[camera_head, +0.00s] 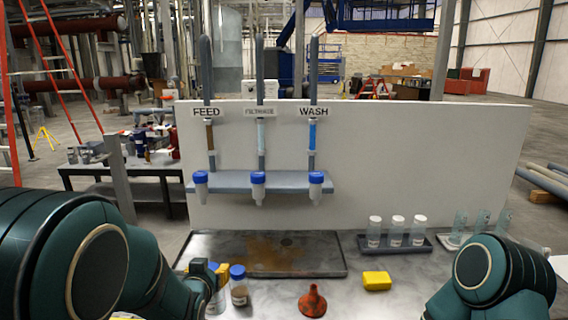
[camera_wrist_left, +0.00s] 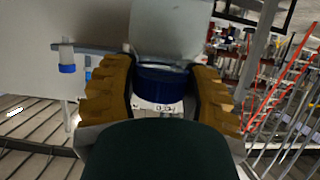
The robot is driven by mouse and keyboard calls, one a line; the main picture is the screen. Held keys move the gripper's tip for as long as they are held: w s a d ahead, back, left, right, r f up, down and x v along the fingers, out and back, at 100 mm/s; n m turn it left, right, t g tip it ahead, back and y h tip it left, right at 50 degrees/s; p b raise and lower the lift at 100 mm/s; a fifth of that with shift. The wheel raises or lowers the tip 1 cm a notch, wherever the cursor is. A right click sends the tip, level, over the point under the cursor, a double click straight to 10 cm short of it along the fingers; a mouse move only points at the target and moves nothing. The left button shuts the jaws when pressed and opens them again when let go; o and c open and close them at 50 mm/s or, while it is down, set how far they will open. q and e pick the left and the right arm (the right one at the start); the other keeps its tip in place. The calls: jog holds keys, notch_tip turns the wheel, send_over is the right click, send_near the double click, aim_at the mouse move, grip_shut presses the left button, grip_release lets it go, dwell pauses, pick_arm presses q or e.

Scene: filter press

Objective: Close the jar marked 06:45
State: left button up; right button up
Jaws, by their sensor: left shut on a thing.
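My left gripper (camera_head: 216,272) is at the lower left of the head view, its yellow finger showing beside a jar top. In the left wrist view, the gripper's ridged yellow fingers (camera_wrist_left: 165,88) are closed on both sides of a dark blue lid (camera_wrist_left: 162,80). A small white tag with dark print below the lid is too small to read surely. A blue-lidded jar (camera_head: 239,291) with brown contents stands right of the gripper; its mark is unreadable. Clear glass (camera_head: 215,303) shows below the gripper. Whether the held lid is seated on a jar is hidden. My right gripper is out of view.
A stained metal tray (camera_head: 325,264) lies behind the jars. Several white-capped vials sit in a rack (camera_head: 420,243). Three blue-capped bottles hang at the shelf (camera_head: 230,185) under FEED, FILTRATE and WASH.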

pick_arm(q)
jog(key=shift+s+a, duration=0.1)
jog(key=shift+s, duration=0.05)
dwell(0.4)
jog(key=s+d+f+m+g+h, duration=0.1)
jog(key=s+d+f+m+h, duration=0.3)
jog(key=d+f, duration=0.3)
jog(key=s+d+f+m+g+h, duration=0.2)
jog(key=s+d+f+m+h, duration=0.2)
jog(key=d+f, duration=0.3)
jog(key=shift+s+f+h, duration=0.35)
jog(key=shift+f+h, duration=0.15)
jog(key=shift+f, duration=0.15)
grip_shut()
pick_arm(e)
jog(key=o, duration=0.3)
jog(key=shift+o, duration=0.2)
